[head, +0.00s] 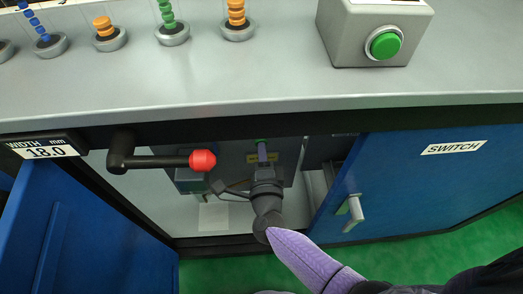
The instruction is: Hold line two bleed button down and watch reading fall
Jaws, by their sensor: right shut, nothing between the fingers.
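My right gripper (262,152) reaches into the open cabinet under the counter, its arm coming in from the lower right. Its fingers are shut with nothing between them and point at the cabinet's back panel. A small green part (261,140), possibly a button, shows right at the fingertips. I cannot tell whether they touch it or whether it is pressed. A small yellow label (254,158) is partly hidden behind the fingers, and its text is too small to read. I can make out no pressure reading. My left gripper is not in view.
A black lever with a red knob (202,160) sticks out across the cabinet opening. The left blue door (75,235) stands open. The right blue door (420,185) is marked SWITCH. A width display (48,149) reads 18.0 mm. A green button box (385,43) stands on the counter.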

